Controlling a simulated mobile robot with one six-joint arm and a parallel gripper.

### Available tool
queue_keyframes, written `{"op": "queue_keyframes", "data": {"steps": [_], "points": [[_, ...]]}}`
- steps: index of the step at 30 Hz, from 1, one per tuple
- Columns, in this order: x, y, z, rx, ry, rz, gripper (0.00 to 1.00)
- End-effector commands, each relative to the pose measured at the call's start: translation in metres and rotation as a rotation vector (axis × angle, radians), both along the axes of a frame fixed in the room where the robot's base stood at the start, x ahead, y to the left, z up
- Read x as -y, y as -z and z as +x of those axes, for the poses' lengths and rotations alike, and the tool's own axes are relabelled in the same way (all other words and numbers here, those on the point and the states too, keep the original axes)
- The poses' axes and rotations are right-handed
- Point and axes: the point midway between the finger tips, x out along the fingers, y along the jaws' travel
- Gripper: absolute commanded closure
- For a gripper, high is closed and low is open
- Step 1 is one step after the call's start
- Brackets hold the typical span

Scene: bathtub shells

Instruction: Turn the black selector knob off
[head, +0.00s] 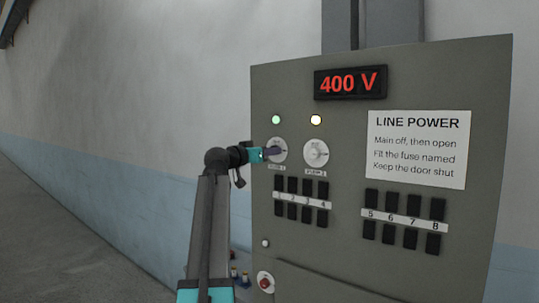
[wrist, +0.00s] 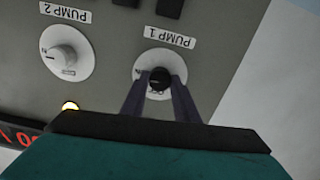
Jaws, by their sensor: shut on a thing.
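The black selector knob (wrist: 159,77) sits on a round white dial (wrist: 173,60) labelled PUMP 1, seen upside down in the wrist view. My gripper (wrist: 159,84) has its two dark fingers on either side of the knob and is shut on it. In the head view my gripper (head: 276,152) reaches the left dial (head: 279,142) of the grey cabinet and hides the knob. The knob's exact pointer angle cannot be told. A green lamp (head: 276,119) is lit above this dial.
A light-coloured selector (head: 316,152) labelled PUMP 2 is close on the right, with a lit whitish lamp (head: 316,119) above it. Black fuse blocks (head: 302,200) sit below. A red button (head: 265,282) is low on the cabinet. A display (head: 350,83) reads 400 V.

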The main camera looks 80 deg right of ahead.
Motion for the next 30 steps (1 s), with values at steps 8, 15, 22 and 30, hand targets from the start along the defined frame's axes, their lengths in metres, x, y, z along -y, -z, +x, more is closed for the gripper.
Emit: {"op": "queue_keyframes", "data": {"steps": [8, 15, 22, 30], "points": [[0.0006, 0.001, 0.0007, -0.155, -0.002, 0.084, 0.95], [0.0007, 0.0001, 0.0008, -0.332, -0.003, 0.18, 0.95], [0.0007, -0.0006, 0.0008, -0.506, -0.003, 0.277, 0.95], [0.0005, -0.0018, 0.0009, -0.718, -0.003, 0.394, 0.95]]}}
